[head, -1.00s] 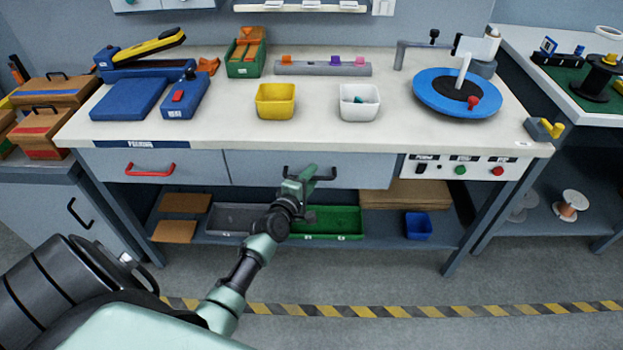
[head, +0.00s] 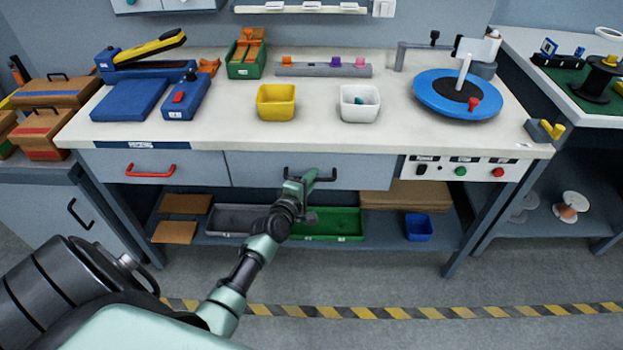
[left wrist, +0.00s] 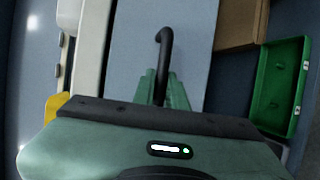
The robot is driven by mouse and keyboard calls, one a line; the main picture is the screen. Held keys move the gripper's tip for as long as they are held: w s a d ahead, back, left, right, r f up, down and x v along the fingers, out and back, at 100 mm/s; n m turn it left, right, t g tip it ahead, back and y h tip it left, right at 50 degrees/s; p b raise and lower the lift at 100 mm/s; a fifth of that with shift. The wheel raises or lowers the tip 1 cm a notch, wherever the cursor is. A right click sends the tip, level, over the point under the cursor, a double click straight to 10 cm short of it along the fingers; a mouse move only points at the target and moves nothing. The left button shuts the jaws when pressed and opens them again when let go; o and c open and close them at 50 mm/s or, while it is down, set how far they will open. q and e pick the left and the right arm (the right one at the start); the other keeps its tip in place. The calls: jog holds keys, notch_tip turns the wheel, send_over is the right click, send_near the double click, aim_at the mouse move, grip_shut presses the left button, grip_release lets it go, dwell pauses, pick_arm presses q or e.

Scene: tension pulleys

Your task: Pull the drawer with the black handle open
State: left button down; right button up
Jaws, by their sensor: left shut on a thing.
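The drawer with the black handle (head: 255,169) is the right one of two grey drawer fronts under the workbench top. It looks flush with its neighbour, so it looks closed. Its black handle (head: 326,178) is partly hidden by my left gripper (head: 307,178). In the left wrist view the black handle (left wrist: 164,45) runs down between the green fingers of my left gripper (left wrist: 163,92), which are shut on it. The grey drawer front (left wrist: 190,35) fills the middle behind it. My right gripper is not in view.
A drawer with a red handle (head: 150,171) is to the left. A green tray (head: 335,224), a grey tray (head: 228,219) and a blue bin (head: 418,227) stand on the shelf below. A control panel (head: 465,168) is to the right. The floor in front is free.

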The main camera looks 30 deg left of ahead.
pick_arm(q)
jog(key=shift+f, duration=0.1)
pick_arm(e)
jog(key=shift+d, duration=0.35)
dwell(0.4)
pick_arm(q)
jog(key=shift+s, duration=0.1)
